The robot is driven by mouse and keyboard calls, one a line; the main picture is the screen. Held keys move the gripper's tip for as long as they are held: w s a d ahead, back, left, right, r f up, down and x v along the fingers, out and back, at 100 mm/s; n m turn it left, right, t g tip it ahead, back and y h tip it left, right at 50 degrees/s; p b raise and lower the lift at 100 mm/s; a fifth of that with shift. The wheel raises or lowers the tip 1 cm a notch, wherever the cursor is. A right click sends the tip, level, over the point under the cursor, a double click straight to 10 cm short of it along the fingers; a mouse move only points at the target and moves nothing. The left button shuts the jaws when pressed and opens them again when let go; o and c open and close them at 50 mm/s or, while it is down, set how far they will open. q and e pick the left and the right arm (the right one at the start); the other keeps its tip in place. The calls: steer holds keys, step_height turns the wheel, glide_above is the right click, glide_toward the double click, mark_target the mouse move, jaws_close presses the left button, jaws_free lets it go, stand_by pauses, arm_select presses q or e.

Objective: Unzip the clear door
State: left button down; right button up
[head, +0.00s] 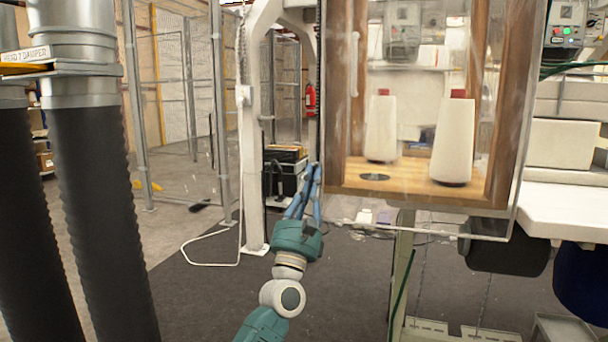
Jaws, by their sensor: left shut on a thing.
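The clear door (420,205) is a see-through panel over the front of a wooden-framed cabinet (336,90), right of centre. A dark toothed strip that looks like its zip (320,60) runs down the door's left edge. My left gripper (314,174) reaches up from below to the door's lower left corner. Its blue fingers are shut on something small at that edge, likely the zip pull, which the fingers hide. My right gripper is not in view.
Two white thread cones (453,140) stand behind the clear door. Thick dark ribbed hoses (105,220) fill the left side. A white post (254,130) and a black crate (284,175) stand behind my gripper. A white worktop (570,208) juts out at right.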

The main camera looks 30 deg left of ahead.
arm_select(q)
steer(key=shift+y, duration=0.3)
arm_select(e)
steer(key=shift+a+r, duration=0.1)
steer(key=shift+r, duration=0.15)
arm_select(q)
steer(key=c, duration=1.8)
jaws_free()
steer(key=shift+s, duration=0.1)
steer(key=shift+c, duration=0.2)
steer(key=v, duration=1.2)
